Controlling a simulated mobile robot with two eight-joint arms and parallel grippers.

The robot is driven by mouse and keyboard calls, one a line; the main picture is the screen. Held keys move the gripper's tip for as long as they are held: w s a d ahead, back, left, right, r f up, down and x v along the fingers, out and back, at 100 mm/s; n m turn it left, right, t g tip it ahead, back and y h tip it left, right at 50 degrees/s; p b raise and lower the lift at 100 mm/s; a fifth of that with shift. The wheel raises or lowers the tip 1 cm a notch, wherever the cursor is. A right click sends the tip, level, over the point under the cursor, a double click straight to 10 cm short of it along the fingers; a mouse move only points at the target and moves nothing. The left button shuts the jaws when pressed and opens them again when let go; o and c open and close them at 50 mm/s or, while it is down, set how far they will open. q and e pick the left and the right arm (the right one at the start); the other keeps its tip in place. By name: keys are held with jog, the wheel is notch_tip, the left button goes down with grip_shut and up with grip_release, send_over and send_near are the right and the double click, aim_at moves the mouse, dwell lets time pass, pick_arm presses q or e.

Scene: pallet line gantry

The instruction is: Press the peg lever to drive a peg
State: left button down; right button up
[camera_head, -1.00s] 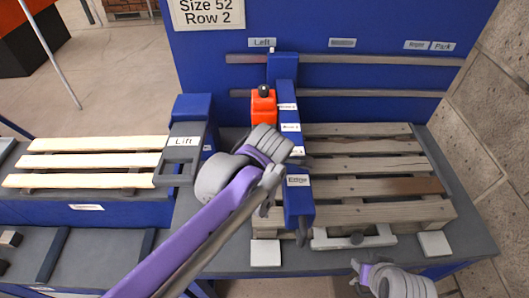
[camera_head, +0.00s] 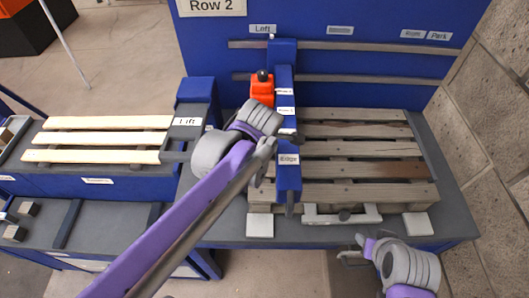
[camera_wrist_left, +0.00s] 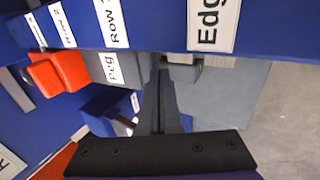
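A blue gantry arm (camera_head: 287,178) with "Row" and "Edge" labels spans the grey-brown pallet (camera_head: 360,171). In the left wrist view a grey part labelled "Peg" (camera_wrist_left: 104,68) sits beside an orange-red block (camera_wrist_left: 58,72). That orange block (camera_head: 261,92), topped by a black knob, also shows in the head view. My left gripper (camera_wrist_left: 160,85) points at the gantry's side near the grey part; its dark fingers look together and empty. Contact with a lever cannot be told. My right gripper (camera_head: 352,250) hangs low in front of the bench; its finger state is unclear.
A second pallet with pale slats (camera_head: 95,140) lies on the left, next to a grey part labelled "Lift" (camera_head: 188,121). Two rails (camera_head: 350,45) run along the blue back panel. White blocks (camera_head: 260,225) lie at the bench's front edge. A stone wall (camera_head: 490,130) closes the right.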

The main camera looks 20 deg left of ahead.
pick_arm(q)
jog(key=w+a+v, duration=0.1)
jog(key=v, duration=0.8)
jog(key=shift+d+r, duration=0.35)
jog(key=shift+r, duration=0.2)
jog(key=s+a+f+m, duration=0.2)
jog(key=s+f+m, duration=0.3)
jog(key=f+m, duration=0.3)
jog(key=s+a+f+m+h, duration=0.1)
jog(key=s+f+m, duration=0.5)
jog(key=m, duration=0.7)
jog(key=shift+a+f+t, duration=0.4)
jog(key=shift+a+f, duration=0.4)
jog(key=shift+f, duration=0.15)
